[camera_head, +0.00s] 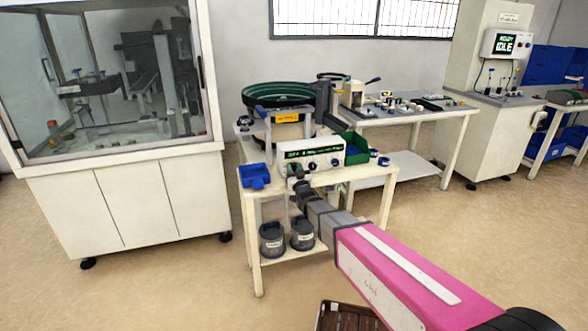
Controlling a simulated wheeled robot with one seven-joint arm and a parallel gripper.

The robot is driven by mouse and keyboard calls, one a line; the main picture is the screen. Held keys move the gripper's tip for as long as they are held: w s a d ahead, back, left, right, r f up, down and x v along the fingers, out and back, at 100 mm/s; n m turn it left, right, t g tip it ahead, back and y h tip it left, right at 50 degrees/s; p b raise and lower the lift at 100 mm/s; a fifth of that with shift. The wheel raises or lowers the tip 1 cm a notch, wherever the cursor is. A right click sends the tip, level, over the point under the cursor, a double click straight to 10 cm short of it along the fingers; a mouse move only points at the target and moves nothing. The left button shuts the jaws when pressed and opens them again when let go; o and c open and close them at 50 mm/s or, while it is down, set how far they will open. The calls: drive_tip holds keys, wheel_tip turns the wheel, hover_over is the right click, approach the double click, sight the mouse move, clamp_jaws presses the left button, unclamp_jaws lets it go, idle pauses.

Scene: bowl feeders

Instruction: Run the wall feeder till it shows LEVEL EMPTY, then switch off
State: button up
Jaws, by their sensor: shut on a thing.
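The wall feeder is a green bowl (278,95) on a base with a yellow label, standing on a cream table by the wall. Its white control box (325,149) sits at the table's front, with a lit green display (300,153) whose text is too small to read. My gripper (296,173) is at the lower left of the control box's front face. It is shut on a small control there, which the jaws mostly hide. I cannot tell which way that control is set. The contents of the bowl cannot be made out.
A blue bin (254,176) sits left of my gripper, and a green bin (355,148) is right of the control box. Two grey pots (272,240) stand on the lower shelf. A glass-fronted cabinet (110,85) is at left. A far screen (506,43) reads READY IDLE.

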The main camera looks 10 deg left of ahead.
drive_tip(key=shift+t, duration=0.3)
drive_tip(key=o, duration=0.9)
drive_tip(key=v, duration=1.1)
drive_tip(key=shift+f, duration=0.1)
drive_tip(key=shift+w, duration=0.1)
